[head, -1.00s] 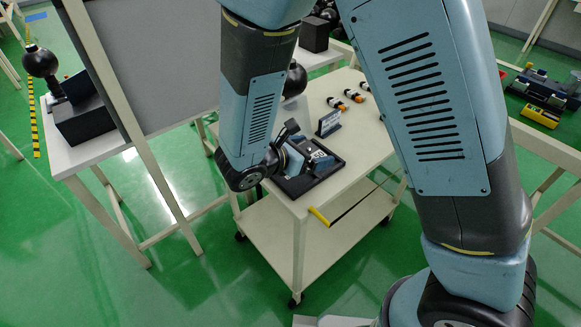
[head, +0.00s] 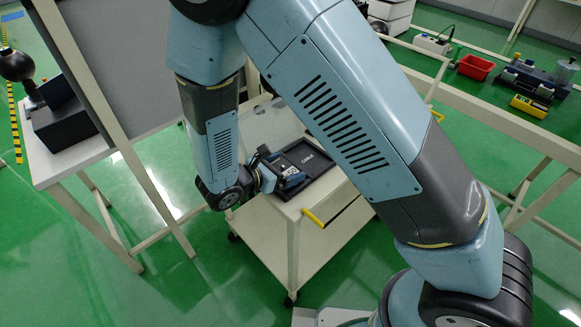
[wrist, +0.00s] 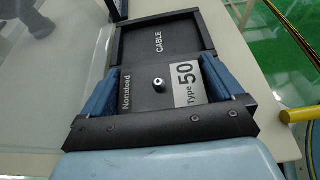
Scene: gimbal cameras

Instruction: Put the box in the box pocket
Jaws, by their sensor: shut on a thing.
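In the wrist view the box (wrist: 143,92) is dark grey, with "Nonafeed" lettering, a white "Type 50" label and a small round metal knob. My gripper (wrist: 158,74) has its blue fingers shut on the left and right sides of the box. Beyond the box lies a black tray (wrist: 208,32) with a raised rim; its visible compartment is empty and reads "CABLE". In the head view my gripper (head: 280,172) is at the near left of the tray (head: 318,174) on the cart. The rest of the tray is hidden by the box and gripper; I cannot tell whether they touch.
The tray lies on a cream cart top (head: 262,122). A yellow handle (head: 314,217) sticks out at the cart's front edge. A grey panel (head: 140,60) and a table with a black block (head: 65,125) stand on the left.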

